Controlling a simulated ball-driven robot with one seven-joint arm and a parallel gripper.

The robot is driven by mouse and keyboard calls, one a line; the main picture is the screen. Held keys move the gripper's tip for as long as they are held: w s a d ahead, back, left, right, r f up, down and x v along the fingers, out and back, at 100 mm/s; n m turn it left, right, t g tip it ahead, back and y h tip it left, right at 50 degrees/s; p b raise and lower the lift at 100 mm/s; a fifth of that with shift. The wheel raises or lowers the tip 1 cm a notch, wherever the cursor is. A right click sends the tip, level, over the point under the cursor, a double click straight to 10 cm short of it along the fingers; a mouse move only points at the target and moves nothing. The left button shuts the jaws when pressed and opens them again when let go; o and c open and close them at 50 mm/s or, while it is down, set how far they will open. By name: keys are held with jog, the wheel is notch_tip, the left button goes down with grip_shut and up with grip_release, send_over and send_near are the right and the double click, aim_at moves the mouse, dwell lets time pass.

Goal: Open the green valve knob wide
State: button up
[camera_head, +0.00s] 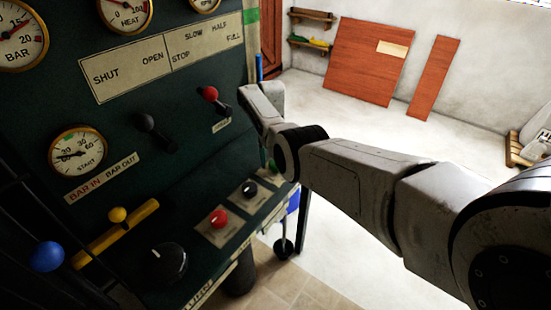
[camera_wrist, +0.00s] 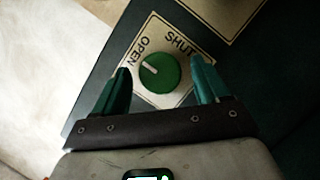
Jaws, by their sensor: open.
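The green valve knob (camera_wrist: 160,74) is round and sits on a pale plate (camera_wrist: 187,50) lettered OPEN and SHUT in the wrist view. A white mark on its left side points toward the OPEN lettering. My gripper (camera_wrist: 162,78) is open, with one teal finger on each side of the knob. I see a gap between the knob and each finger in the picture; I cannot judge the depth between them. In the head view my arm covers the area around the knob, and only a bit of green shows beside my wrist.
The dark green panel (camera_head: 190,150) carries a red lever (camera_head: 211,93), a black lever (camera_head: 145,121) and gauges. Open floor lies right of the panel.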

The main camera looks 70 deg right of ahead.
jog(key=b+v, duration=0.2)
jog(key=v, duration=0.8)
jog(key=shift+r, duration=0.35)
jog(key=shift+w+d, duration=0.15)
